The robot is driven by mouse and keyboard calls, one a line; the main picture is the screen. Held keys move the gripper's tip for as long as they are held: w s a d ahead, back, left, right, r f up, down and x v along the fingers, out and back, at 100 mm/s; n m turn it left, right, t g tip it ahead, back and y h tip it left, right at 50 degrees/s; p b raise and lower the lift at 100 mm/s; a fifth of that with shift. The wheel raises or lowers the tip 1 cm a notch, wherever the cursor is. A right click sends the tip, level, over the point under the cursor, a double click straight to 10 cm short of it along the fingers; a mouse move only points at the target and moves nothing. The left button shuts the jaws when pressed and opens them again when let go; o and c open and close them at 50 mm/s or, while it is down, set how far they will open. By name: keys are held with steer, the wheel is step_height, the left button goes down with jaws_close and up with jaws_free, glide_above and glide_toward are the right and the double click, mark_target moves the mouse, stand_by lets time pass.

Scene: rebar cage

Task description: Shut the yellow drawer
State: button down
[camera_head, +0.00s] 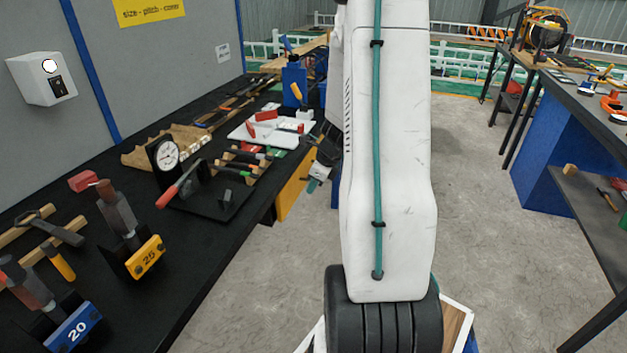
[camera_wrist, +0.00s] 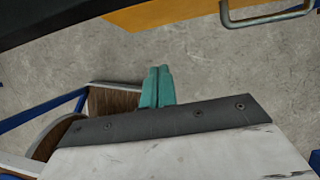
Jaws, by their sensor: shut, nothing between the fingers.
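The yellow drawer (camera_head: 296,188) shows its front below the right edge of the black workbench in the head view, partly hidden by my arm. How far it stands out is hard to tell. In the wrist view, a strip of the yellow drawer (camera_wrist: 165,12) lies along the top edge, with a grey metal bar handle (camera_wrist: 268,17) to its right. My gripper (camera_wrist: 158,74) has teal fingers pressed together with nothing between them, apart from the drawer and handle. In the head view, my gripper (camera_head: 316,180) is just right of the drawer front, partly hidden by my arm.
The black workbench (camera_head: 215,265) carries a dial gauge (camera_head: 167,155), a 25 block (camera_head: 146,257), a 20 block (camera_head: 72,330) and a blue bottle (camera_head: 294,82). A blue-sided bench (camera_head: 555,150) stands at right. Concrete floor (camera_head: 480,220) between is clear.

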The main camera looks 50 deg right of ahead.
mark_target(288, 192)
steer(key=shift+w+a+f, duration=0.3)
steer(key=shift+w+f, duration=0.55)
steer(key=shift+w, duration=0.1)
steer(key=shift+w+a+f, duration=0.35)
steer(key=shift+w+f, duration=0.55)
steer(key=shift+w, duration=0.05)
steer(key=shift+w+a+f, duration=0.3)
steer(key=shift+w+f, duration=0.55)
steer(key=shift+w, duration=0.1)
steer(key=shift+w, duration=0.1)
steer(key=shift+w+a, duration=0.35)
steer(key=shift+w, duration=0.55)
steer(key=shift+w+r, duration=0.1)
steer(key=shift+w, duration=0.1)
